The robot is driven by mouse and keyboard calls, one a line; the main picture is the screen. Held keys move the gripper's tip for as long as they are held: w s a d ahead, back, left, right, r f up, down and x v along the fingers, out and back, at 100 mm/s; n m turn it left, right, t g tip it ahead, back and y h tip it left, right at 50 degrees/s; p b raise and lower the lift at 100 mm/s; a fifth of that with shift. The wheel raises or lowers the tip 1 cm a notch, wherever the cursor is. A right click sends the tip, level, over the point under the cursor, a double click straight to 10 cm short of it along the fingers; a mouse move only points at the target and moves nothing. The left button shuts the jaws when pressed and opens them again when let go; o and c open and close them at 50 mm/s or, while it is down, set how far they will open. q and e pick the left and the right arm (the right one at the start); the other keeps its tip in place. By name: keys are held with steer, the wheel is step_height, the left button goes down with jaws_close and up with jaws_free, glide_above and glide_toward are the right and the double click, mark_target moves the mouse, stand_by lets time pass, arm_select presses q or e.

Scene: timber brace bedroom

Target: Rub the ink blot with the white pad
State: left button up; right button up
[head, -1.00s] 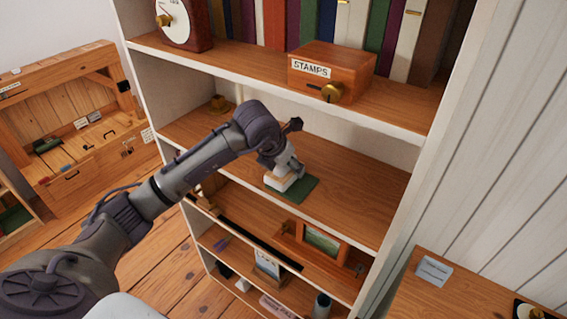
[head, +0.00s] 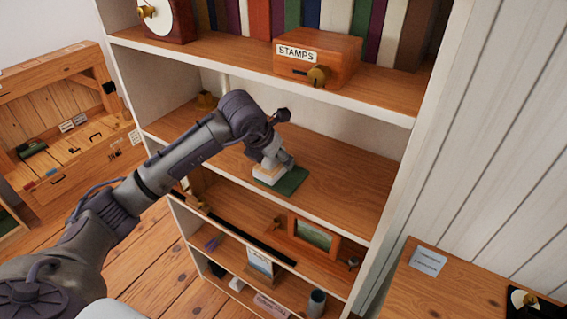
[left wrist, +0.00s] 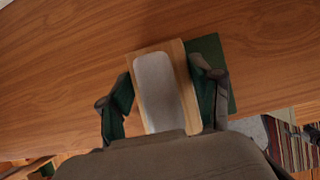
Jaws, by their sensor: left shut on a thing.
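The white pad (head: 268,173) is a pale wooden block with a light grey-white face, seen from above in the left wrist view (left wrist: 156,88). My left gripper (left wrist: 160,78) is shut on it, with a finger along each side; it also shows in the head view (head: 273,160). The pad is at a green mat (head: 293,182) on the middle shelf and covers part of it. The mat's bare part shows right of the pad in the left wrist view (left wrist: 208,48). I see no ink blot; the pad and gripper hide part of the mat. My right gripper is not in view.
The shelf board (head: 340,185) around the mat is mostly clear. A wooden stamps box (head: 318,60) stands on the shelf above. A framed picture (head: 314,235) is on the shelf below. A side table (head: 425,290) is at the lower right.

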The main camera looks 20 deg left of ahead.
arm_select(q)
steer(key=shift+a+f, duration=0.25)
steer(key=shift+a, duration=0.35)
